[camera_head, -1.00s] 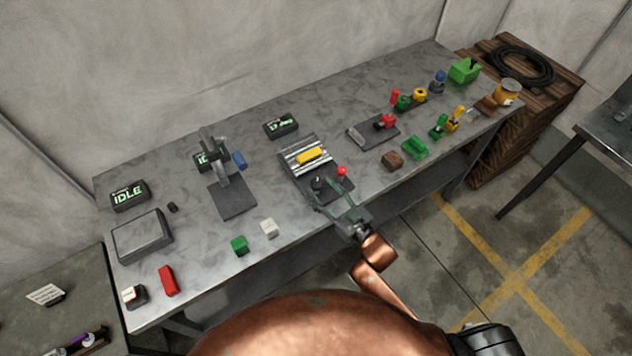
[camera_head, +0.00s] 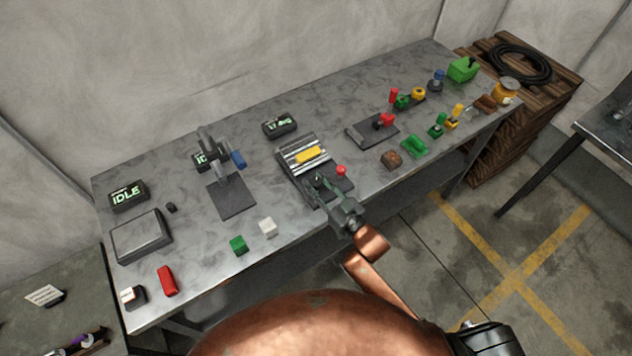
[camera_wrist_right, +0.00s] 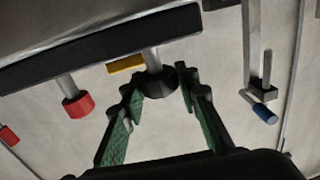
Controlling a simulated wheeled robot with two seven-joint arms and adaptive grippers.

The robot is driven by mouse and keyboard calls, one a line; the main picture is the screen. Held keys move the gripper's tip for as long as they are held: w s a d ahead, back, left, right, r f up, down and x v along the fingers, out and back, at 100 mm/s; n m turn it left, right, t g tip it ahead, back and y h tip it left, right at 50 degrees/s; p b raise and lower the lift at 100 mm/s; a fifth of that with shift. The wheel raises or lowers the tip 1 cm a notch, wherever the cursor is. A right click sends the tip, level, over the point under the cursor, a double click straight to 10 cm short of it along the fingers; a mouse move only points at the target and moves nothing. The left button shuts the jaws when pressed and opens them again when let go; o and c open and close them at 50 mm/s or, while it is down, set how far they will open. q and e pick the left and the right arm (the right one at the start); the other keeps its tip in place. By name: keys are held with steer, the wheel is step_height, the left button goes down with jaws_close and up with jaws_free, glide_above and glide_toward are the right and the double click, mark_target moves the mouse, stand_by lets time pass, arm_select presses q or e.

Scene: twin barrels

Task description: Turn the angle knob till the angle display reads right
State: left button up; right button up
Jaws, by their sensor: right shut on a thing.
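A small bench device with a dark base (camera_head: 307,186) carries silver rails, a yellow block (camera_head: 308,156) and a red-capped knob (camera_head: 341,170), which also shows in the right wrist view (camera_wrist_right: 77,104). Its black knob (camera_wrist_right: 158,84) stands on a light shaft in the right wrist view. My right gripper (camera_head: 322,182) is at the device's front; the right wrist view shows its green-padded fingers (camera_wrist_right: 160,88) closed on the black knob from both sides. A black display (camera_head: 280,125) with green digits stands behind the device; its reading is too small to make out surely. My left gripper is out of view.
A grey stand with a blue handle (camera_head: 238,160) is left of the device. A dark slide with a red knob (camera_head: 384,120) and a brown block (camera_head: 391,159) are to its right. White (camera_head: 267,227) and green (camera_head: 238,244) cubes lie at front left.

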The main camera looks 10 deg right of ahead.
steer(key=c, duration=0.3)
steer(key=shift+r+n+g+y+p, duration=0.15)
steer(key=shift+n+g+y+p, duration=0.25)
steer(key=shift+n+y+p, duration=0.25)
steer(key=shift+n+g+y, duration=0.35)
steer(key=shift+g+y, duration=0.05)
steer(key=shift+y, duration=0.35)
steer(key=shift+a+n+g+y, duration=0.1)
steer(key=shift+n+g+y, duration=0.4)
steer(key=shift+n+y, duration=0.1)
steer(key=shift+n+g+y, duration=0.8)
steer(key=shift+g+y, duration=0.2)
steer(key=o, duration=1.2)
steer(key=shift+c, duration=0.2)
